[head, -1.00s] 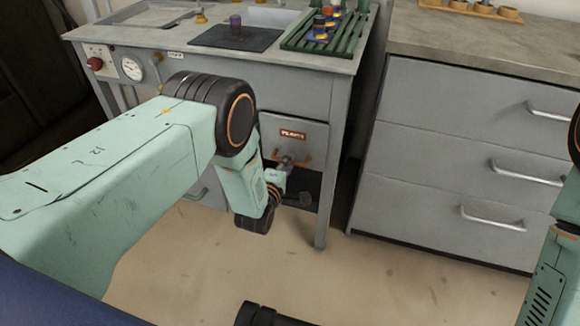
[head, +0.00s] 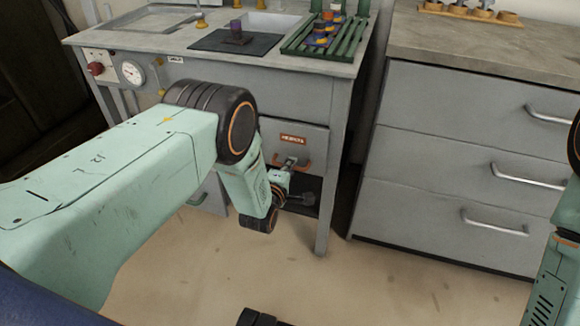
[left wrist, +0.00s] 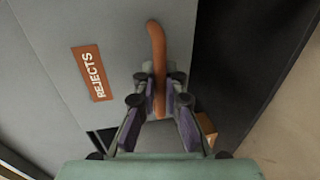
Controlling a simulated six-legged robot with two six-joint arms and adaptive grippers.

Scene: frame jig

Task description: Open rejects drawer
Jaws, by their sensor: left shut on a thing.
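The rejects drawer (head: 292,141) is a grey front with an orange label, under the workbench. Its label reads REJECTS in the left wrist view (left wrist: 92,73). My left gripper (head: 290,163) is at the drawer's orange handle (head: 305,165). In the left wrist view my left gripper (left wrist: 160,98) has its fingers on both sides of the orange handle (left wrist: 156,45) and is shut on it. The drawer front looks roughly flush with the bench front; any small gap is hard to tell. Of my right side, only arm parts show at the right edge; the right gripper is not seen.
The grey workbench (head: 222,97) carries a dark mat (head: 215,41) and a green rack (head: 300,45) on top. A dark open space lies below the drawer. A grey cabinet (head: 430,118) with several silver handles stands to the right. The floor (head: 330,285) in front is clear.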

